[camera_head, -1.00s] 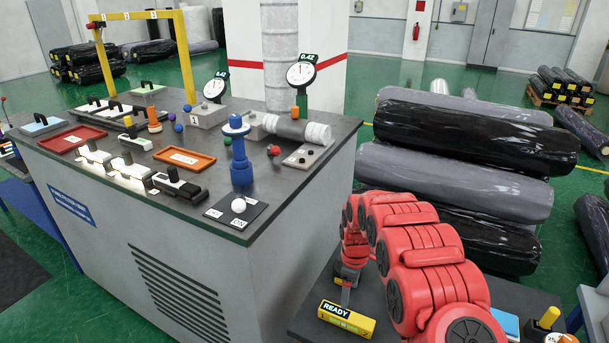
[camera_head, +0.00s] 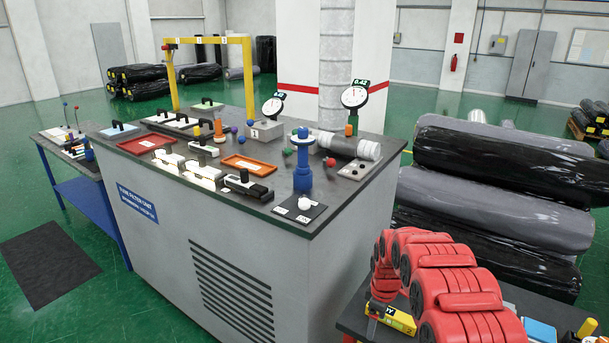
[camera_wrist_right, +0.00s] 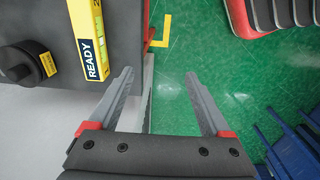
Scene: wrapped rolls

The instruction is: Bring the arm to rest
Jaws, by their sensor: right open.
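My right arm (camera_head: 455,285) is red and segmented and arches in from the lower right of the head view. Its gripper (camera_head: 374,320) points down beside a yellow bar on the dark side table, partly hidden by the arm. In the right wrist view the gripper (camera_wrist_right: 159,76) is open, with nothing between its two grey fingers. The yellow bar (camera_wrist_right: 90,42), marked READY, lies at upper left there, apart from the fingers. My left gripper is in neither view.
A large grey cabinet (camera_head: 150,235) carries trays, gauges and a blue stand (camera_head: 302,170). Black and grey wrapped rolls (camera_head: 490,190) are stacked behind the arm. The dark side table (camera_head: 352,318) is under the arm. Green floor (camera_wrist_right: 220,75) is open beyond its edge.

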